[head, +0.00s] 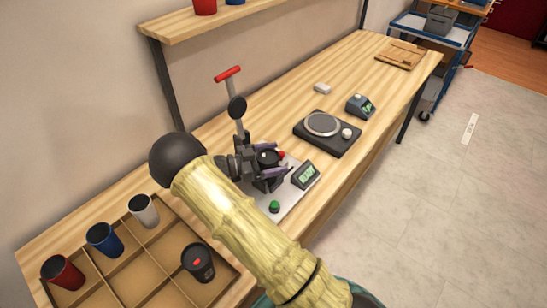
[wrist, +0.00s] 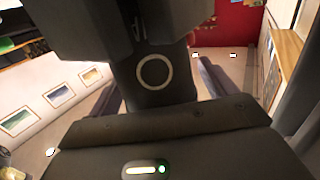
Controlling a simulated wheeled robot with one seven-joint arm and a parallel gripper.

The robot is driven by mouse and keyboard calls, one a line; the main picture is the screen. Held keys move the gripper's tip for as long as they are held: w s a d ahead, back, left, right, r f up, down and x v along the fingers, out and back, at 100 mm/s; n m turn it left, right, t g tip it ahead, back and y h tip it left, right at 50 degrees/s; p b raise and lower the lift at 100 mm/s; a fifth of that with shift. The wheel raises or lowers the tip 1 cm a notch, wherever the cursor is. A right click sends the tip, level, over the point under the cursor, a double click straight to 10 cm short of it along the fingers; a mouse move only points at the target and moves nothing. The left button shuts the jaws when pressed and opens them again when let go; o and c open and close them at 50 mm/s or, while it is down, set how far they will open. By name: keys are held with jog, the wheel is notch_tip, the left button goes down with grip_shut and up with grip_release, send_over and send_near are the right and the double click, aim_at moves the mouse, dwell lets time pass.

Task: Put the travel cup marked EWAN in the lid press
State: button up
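My gripper (head: 268,160) is at the lid press (head: 240,122), a grey stand with a red-handled lever. No name is legible. The divided tray (head: 122,262) holds a red cup (head: 62,272), a blue cup (head: 104,240), a white cup (head: 144,211) and a black lidded cup (head: 198,262) with a red spot.
The press base has a green button (head: 274,207) and a small display (head: 305,175). A dark scale (head: 327,140) and a small device (head: 360,106) stand further back. A shelf (head: 225,22) overhangs the bench. The far bench top is mostly clear.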

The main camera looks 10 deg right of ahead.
jog(key=shift+r, duration=0.2)
jog(key=a+b, duration=0.1)
jog(key=a, duration=1.1)
jog(key=shift+s+r, duration=0.25)
jog(key=shift+s, duration=0.1)
